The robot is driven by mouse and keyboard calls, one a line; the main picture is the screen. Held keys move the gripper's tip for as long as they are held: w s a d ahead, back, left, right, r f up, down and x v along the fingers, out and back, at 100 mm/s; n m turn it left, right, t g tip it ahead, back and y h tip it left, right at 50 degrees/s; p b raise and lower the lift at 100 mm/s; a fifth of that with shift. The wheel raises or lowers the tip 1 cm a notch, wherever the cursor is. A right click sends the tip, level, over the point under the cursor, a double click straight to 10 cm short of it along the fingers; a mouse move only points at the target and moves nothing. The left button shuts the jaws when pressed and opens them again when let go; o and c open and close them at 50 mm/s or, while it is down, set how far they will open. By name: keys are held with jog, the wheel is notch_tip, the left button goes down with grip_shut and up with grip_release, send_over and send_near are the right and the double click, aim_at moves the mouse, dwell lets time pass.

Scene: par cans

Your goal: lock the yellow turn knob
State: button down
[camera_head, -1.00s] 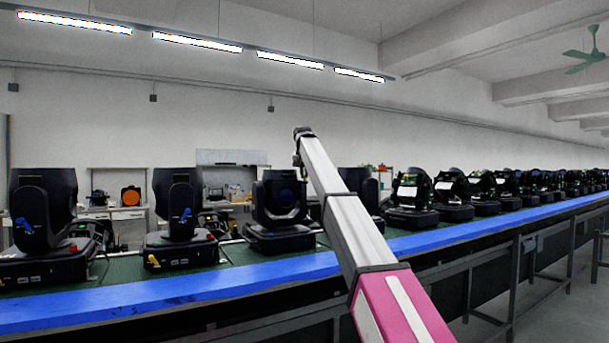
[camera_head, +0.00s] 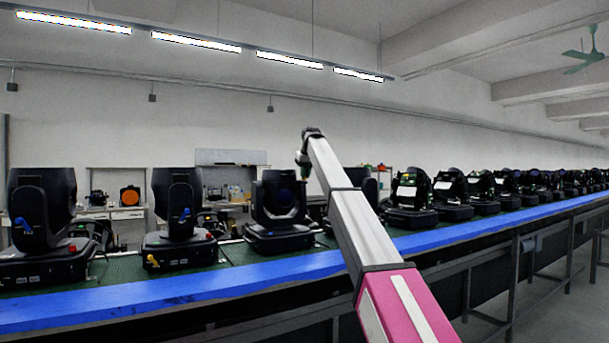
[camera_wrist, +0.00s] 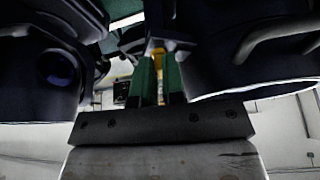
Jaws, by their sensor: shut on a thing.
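My gripper (camera_wrist: 160,80) shows in the wrist view with its two green fingers close together between two dark lamp housings. A small yellow part, the yellow turn knob (camera_wrist: 157,49), shows at and between the fingertips, and the fingers are shut on it. Most of the knob is hidden by the fingers, so its turn angle cannot be told. In the head view, the end of my arm with the gripper (camera_head: 303,168) is above and right of a black moving-head lamp (camera_head: 279,205); the held knob cannot be made out there.
Black lamps stand in a long row on a green bench top behind a blue edge (camera_head: 180,290). The second lamp from the left has another yellow knob (camera_head: 152,261) at its base and a blue lever (camera_head: 183,214). Dark housings (camera_wrist: 245,65) flank the gripper closely.

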jog(key=n, duration=0.2)
jog(key=n+g+y, duration=0.1)
jog(key=n, duration=0.1)
jog(key=n+y, duration=0.1)
jog(key=n, duration=0.1)
jog(key=shift+w+d+n+g, duration=0.3)
jog(key=shift+g, duration=0.1)
jog(key=n, duration=0.2)
jog(key=n+g, duration=0.1)
jog(key=n, duration=0.1)
jog(key=n+g, duration=0.1)
jog(key=n, duration=0.1)
jog(key=shift+w+d, duration=0.1)
jog(key=shift+w, duration=0.2)
jog(key=c, duration=1.2)
grip_release()
jog(key=shift+r, duration=0.15)
jog(key=v, duration=1)
jog(key=shift+w+d+r, duration=0.15)
jog(key=shift+d, duration=0.2)
